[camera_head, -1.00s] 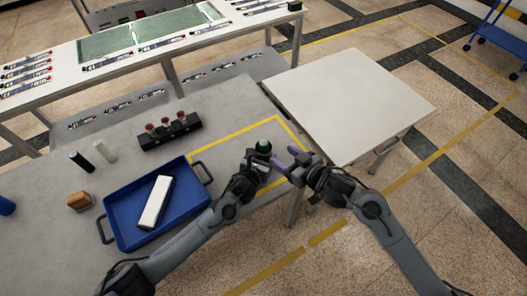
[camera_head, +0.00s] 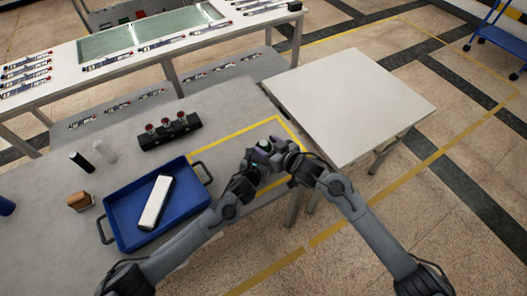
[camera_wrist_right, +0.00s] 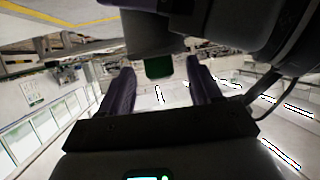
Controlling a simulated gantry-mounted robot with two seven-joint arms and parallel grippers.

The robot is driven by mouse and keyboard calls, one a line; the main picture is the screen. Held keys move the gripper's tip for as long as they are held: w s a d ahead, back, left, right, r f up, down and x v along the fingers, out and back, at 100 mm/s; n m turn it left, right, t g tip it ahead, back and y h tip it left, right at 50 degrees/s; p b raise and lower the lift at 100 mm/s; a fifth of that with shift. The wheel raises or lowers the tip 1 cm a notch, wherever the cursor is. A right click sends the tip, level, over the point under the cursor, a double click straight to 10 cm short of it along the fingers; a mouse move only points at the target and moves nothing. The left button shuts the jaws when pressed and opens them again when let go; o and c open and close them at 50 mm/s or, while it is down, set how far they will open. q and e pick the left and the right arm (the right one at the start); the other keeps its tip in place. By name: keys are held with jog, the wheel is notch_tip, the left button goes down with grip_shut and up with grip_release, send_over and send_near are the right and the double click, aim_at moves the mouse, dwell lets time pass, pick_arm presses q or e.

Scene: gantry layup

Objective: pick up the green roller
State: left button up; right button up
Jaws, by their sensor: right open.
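The green roller shows as a short green end (camera_wrist_right: 158,68) between my right fingers in the right wrist view, with dark grey parts above it in the picture. In the head view the two grippers meet over the table's right end and mostly hide the roller. My left gripper (camera_head: 254,165) is at the roller and appears to hold it; its jaws are largely hidden. My right gripper (camera_head: 273,148) is open, its purple fingers apart on either side of the green end in the wrist view (camera_wrist_right: 160,88). I cannot tell whether they touch it.
A blue tray (camera_head: 190,212) with a white block (camera_head: 156,202) lies left of the arms. A black holder (camera_head: 170,132), a dark cylinder (camera_head: 82,162), a pale cylinder (camera_head: 105,152) and a brown block (camera_head: 80,201) stand on the grey table. A bare white table (camera_head: 348,100) adjoins at right.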

grip_shut()
dwell(0.3)
jog(key=shift+r, duration=0.1)
notch_tip(320, 180, up, 18)
dwell(0.8)
pick_arm(q)
jog(key=o, duration=1.1)
jog(key=shift+s, duration=0.15)
